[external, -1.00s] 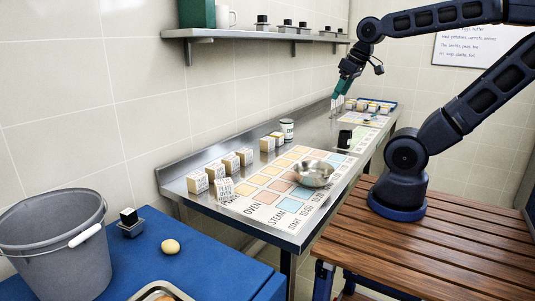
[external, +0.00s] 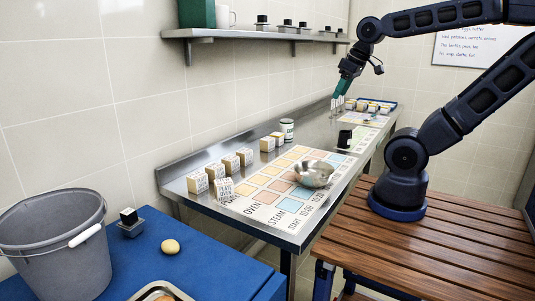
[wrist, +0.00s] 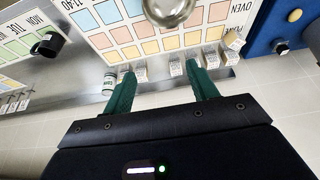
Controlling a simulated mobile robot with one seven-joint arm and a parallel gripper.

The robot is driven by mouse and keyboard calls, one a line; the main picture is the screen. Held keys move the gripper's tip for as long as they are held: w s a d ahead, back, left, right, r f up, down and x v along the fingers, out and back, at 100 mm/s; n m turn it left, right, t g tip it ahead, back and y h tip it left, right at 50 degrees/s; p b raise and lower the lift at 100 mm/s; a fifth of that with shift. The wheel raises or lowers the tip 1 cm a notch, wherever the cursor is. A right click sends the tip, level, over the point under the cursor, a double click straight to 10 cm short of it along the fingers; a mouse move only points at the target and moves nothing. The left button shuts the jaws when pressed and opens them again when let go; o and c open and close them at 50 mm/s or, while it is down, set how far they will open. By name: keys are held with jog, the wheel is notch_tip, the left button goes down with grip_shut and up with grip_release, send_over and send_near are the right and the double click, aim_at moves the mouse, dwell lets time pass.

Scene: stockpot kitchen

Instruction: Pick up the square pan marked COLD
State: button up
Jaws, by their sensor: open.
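I cannot read the word COLD on anything, so I cannot tell which thing is the square pan marked COLD. My gripper (external: 336,103) has green fingers and is over the far part of the steel counter. In the wrist view my gripper (wrist: 162,88) is open with nothing held between its fingers. Pale labelled blocks (wrist: 176,68) show beyond the fingertips; their distance below is unclear.
A metal bowl (external: 314,174) sits on the printed mat (external: 262,182). A can (external: 287,130) and a black cup (external: 344,138) stand on the steel counter. A grey bucket (external: 60,250) is at the front left. A wall shelf (external: 250,34) runs above.

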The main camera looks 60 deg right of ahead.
jog(key=w+a+r+g, duration=0.1)
jog(key=w+a+r, duration=0.25)
jog(key=w, duration=0.45)
jog(key=w+a+r, duration=0.2)
jog(key=w+a, duration=0.3)
jog(key=w, duration=0.4)
jog(key=w+a+f+n+g, duration=0.1)
jog(key=w+a+f+g, duration=0.1)
jog(key=w+a, duration=1.2)
jog(key=g, duration=0.2)
send_over(127, 211)
jog(key=s, duration=0.1)
notch_tip(127, 211, down, 24)
jog(key=shift+f+n, duration=0.4)
jog(key=shift+f, duration=0.05)
notch_tip(127, 211, down, 5)
jog(key=shift+d+f, duration=0.1)
jog(key=shift+f, duration=0.05)
jog(key=f, duration=0.5)
jog(key=shift+w, duration=0.3)
jog(key=c, duration=0.8)
jog(key=shift+c, duration=0.2)
